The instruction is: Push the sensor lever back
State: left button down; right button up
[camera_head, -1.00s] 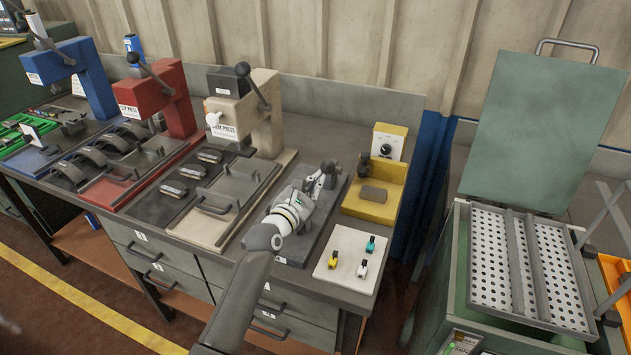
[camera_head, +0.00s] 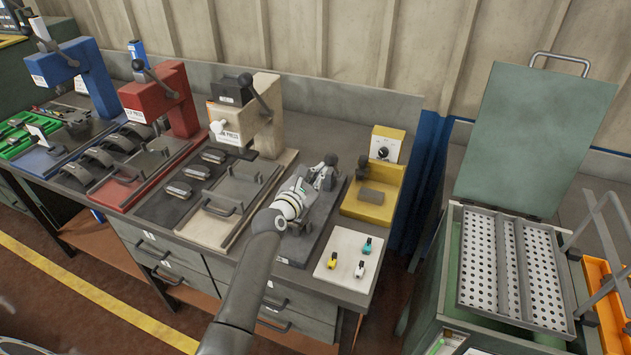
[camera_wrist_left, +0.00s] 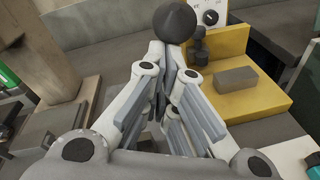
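The lever's black ball knob (camera_wrist_left: 174,22) stands just beyond my left fingertips in the left wrist view. In the head view the knob (camera_head: 331,159) shows at the far end of a dark grey base plate (camera_head: 292,248). I take it for the sensor lever; its stem is mostly hidden by the fingers. My left gripper (camera_wrist_left: 176,66) points at the knob with its fingers drawn together. It also shows over the plate in the head view (camera_head: 322,176). I cannot tell whether the fingertips touch the lever. My right gripper is not in view.
A yellow block fixture (camera_head: 371,208) with a grey block stands right of the lever, before a dial box (camera_head: 386,146). A white board (camera_head: 344,258) with small coloured parts lies in front. A beige press (camera_head: 263,130) stands left. An open green bin (camera_head: 540,140) is right.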

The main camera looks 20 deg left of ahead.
pick_arm(q)
jog(key=w+r+p, duration=0.3)
jog(key=w+r, duration=0.2)
jog(key=w, duration=0.2)
jog(key=shift+w+d+r, duration=0.2)
jog(key=shift+d+r, duration=0.05)
jog(key=shift+r, duration=0.05)
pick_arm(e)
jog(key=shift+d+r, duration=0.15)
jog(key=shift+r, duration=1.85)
pick_arm(q)
jog(key=shift+r+p, duration=0.1)
jog(key=shift+p, duration=0.2)
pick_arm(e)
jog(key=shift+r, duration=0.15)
